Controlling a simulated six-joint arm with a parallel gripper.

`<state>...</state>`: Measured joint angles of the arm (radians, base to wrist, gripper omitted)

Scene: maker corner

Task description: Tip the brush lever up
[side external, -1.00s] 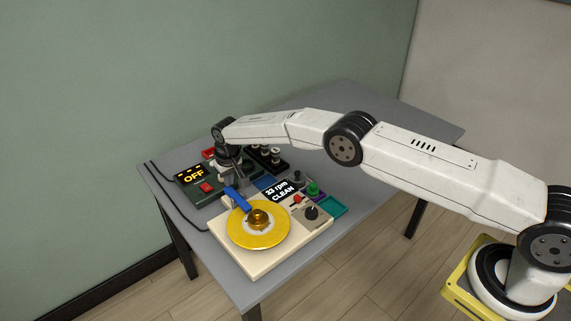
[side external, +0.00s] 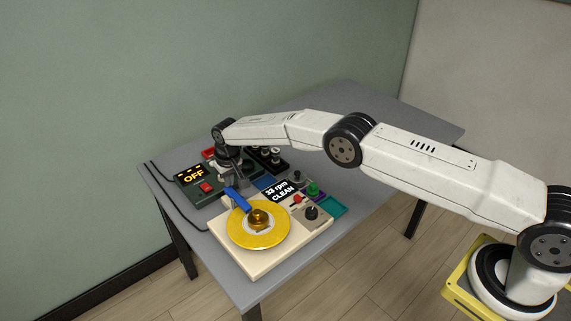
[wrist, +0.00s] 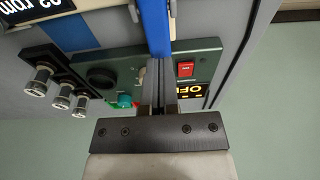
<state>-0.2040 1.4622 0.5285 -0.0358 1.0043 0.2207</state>
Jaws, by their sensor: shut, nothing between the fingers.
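The brush lever is a blue bar (side external: 238,199) lying over the yellow disc (side external: 259,237) of the cream machine (side external: 268,265), whose display reads "33 rpm CLEAN". In the wrist view the blue lever (wrist: 156,28) runs down to my fingertips. My gripper (side external: 232,180) is shut and empty, pointing down at the lever's back end. In the wrist view the closed fingers of my gripper (wrist: 158,75) sit at or just beside that end; I cannot tell whether they touch it.
A dark green unit (side external: 200,188) with an "OFF" display and a red switch (wrist: 185,69) stands behind the machine. Several metal-topped posts (wrist: 62,97) are near it. A teal tray (side external: 332,207) lies to the right. The grey table (side external: 370,130) is clear at the back right.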

